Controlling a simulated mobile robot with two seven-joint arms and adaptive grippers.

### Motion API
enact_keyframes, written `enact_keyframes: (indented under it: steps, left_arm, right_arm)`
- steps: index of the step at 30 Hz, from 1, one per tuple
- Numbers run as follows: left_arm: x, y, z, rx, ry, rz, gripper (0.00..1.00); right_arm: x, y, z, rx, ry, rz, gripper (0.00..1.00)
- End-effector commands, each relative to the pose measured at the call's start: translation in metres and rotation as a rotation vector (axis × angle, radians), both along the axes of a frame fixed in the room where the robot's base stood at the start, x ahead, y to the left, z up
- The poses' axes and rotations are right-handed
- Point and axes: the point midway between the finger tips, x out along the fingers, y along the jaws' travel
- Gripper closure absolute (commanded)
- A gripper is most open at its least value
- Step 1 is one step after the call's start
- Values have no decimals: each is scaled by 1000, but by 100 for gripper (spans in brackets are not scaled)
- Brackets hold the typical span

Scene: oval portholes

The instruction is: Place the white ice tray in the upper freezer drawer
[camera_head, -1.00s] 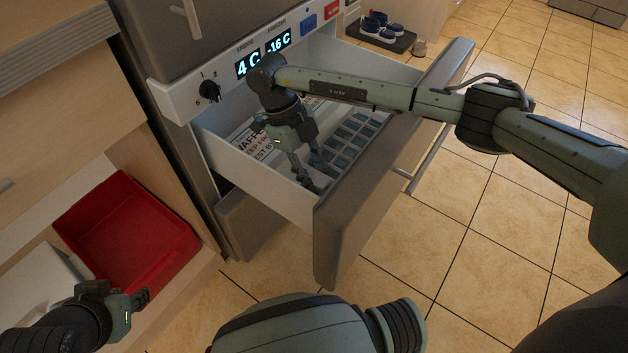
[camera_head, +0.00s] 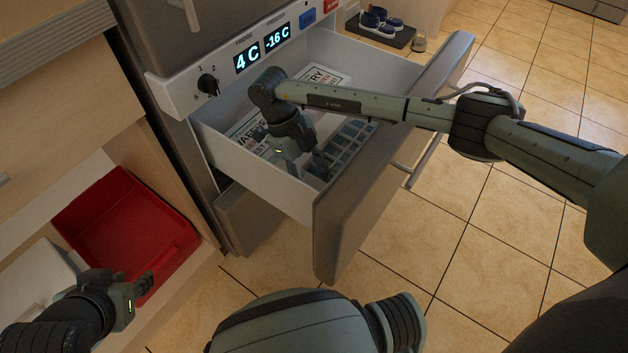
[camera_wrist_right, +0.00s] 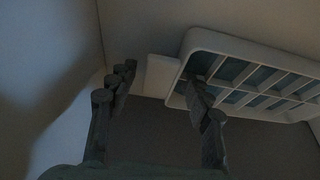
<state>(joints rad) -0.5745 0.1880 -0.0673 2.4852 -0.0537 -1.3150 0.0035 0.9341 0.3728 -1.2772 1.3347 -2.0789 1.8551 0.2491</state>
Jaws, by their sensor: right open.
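The white ice tray (camera_head: 352,142) with blue-grey compartments lies inside the pulled-out upper freezer drawer (camera_head: 380,185). In the right wrist view the ice tray (camera_wrist_right: 232,42) is at upper right, with a pale tab at its left end. My right gripper (camera_head: 312,172) reaches down into the drawer at the tray's near left end. In the wrist view its open fingers (camera_wrist_right: 158,98) have the tab showing between them, and one finger overlaps the tray's edge; contact is unclear. My left gripper (camera_head: 143,287) is at lower left near a red bin; its finger gap is not clear.
Printed packages (camera_head: 262,125) lie in the drawer behind and left of the gripper. The red bin (camera_head: 125,235) stands in an open cabinet drawer at left. Shoes on a dark mat (camera_head: 380,30) lie beyond the freezer.

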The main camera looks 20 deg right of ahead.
Motion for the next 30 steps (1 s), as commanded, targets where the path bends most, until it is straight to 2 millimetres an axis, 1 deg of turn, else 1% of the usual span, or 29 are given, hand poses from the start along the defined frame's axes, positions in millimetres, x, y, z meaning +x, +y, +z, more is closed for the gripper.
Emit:
enact_keyframes:
  steps: [2, 5, 12, 15, 20, 30]
  left_arm:
    - [0, 0, 0, 0, 1, 0, 69]
    - [-1, 0, 0, 0, 3, 1, 69]
    - [-2, 1, -1, 3, 10, 3, 69]
    - [-2, 1, -1, 3, 10, 4, 69]
    - [-2, 2, -1, 3, 10, 4, 69]
    - [-2, 2, 0, 3, 9, 4, 69]
  right_arm:
    - [2, 1, 4, 1, -2, 0, 50]
    - [6, 5, 16, 2, -4, 0, 50]
    - [17, 15, 53, 1, -3, 0, 50]
    - [21, 18, 63, 2, -3, -1, 50]
    - [22, 19, 69, 1, 0, -1, 50]
    - [22, 19, 69, 1, 0, -1, 50]
